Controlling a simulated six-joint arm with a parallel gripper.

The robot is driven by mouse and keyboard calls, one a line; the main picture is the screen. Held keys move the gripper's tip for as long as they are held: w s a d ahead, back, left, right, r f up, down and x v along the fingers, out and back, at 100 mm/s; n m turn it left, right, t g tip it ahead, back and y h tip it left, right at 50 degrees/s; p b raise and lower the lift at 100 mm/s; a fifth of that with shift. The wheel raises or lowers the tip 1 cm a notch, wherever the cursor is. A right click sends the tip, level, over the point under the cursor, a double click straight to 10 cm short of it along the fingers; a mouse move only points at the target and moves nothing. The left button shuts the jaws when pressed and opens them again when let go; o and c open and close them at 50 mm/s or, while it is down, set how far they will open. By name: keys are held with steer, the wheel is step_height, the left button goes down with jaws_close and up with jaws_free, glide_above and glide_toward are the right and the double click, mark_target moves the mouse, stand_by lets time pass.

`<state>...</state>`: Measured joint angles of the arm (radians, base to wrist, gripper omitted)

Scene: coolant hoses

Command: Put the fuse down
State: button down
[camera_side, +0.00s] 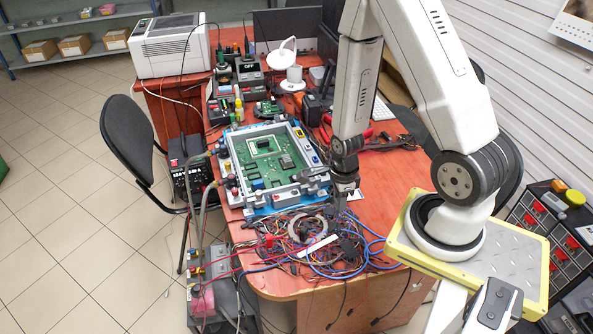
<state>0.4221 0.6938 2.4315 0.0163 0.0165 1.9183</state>
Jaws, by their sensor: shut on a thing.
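My gripper (341,204) points down over the red-brown table, just right of the grey frame holding a green circuit board. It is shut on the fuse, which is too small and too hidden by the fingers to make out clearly. The tips are close above the tangle of wires (310,243); I cannot tell whether they touch it.
The framed circuit board (268,160) stands left of my gripper. Coolant hoses (206,190) run along its left side to a unit on the floor. Tools, a lamp (292,75) and a white box-shaped device (170,47) stand farther back. The table's right front (385,205) is fairly clear.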

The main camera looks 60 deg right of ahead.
mark_target(336, 226)
steer(key=shift+f, duration=0.1)
steer(key=shift+f, duration=1.95)
steer(key=shift+f, duration=2)
steer(key=shift+f, duration=0.1)
steer(key=shift+c, duration=2.1)
jaws_free()
steer(key=shift+r, duration=0.2)
steer(key=shift+r, duration=5.9)
